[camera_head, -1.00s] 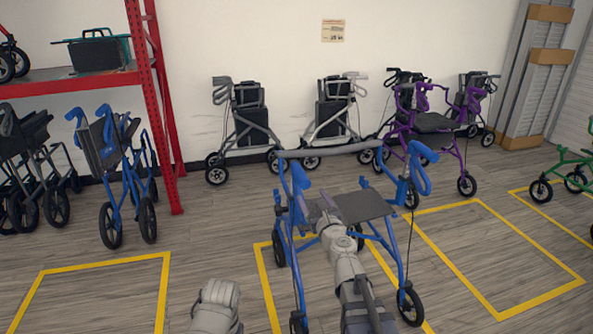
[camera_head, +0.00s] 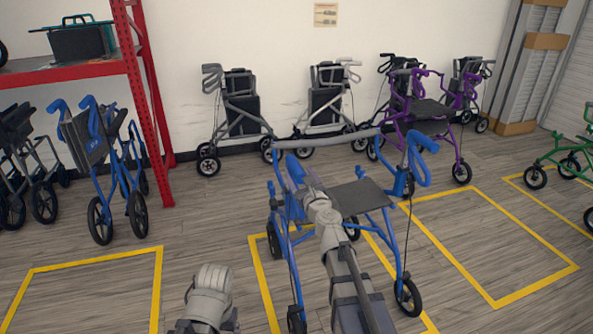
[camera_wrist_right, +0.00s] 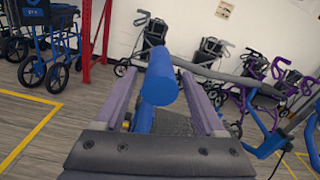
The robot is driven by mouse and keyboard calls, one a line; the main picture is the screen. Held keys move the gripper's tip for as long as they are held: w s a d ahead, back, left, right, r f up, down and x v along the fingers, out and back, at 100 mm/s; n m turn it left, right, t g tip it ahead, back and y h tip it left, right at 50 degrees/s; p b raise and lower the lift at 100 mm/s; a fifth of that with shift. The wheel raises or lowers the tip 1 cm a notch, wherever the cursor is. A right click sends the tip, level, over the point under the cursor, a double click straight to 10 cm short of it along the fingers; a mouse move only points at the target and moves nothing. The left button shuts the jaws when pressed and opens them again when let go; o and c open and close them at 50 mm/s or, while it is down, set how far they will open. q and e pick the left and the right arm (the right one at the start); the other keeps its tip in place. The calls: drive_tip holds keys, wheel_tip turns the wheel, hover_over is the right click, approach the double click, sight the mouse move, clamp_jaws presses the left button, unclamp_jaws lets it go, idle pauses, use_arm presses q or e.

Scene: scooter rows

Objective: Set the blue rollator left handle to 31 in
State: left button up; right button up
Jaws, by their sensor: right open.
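The blue rollator (camera_head: 398,235) stands in front of me, with a dark seat (camera_head: 360,197) and a grey bar (camera_head: 335,141) across its top. In the right wrist view, a blue handle grip (camera_wrist_right: 158,85) points toward the camera between the two spread fingers of that gripper. The gripper is open; I cannot tell whether a finger touches the grip. The other blue handle (camera_head: 418,160) is clear at right. My left gripper is not in view. No height scale is readable.
Yellow floor lines (camera_head: 258,280) mark bays around the rollator. A folded blue rollator (camera_head: 110,170) stands at left by a red shelf (camera_head: 150,100). Grey rollators (camera_head: 240,115) line the wall. A purple one (camera_head: 428,120) and a green one (camera_head: 570,150) stand at right.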

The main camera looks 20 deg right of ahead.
drive_tip(key=w, duration=0.4)
clamp_jaws()
idle(0.5)
idle(0.9)
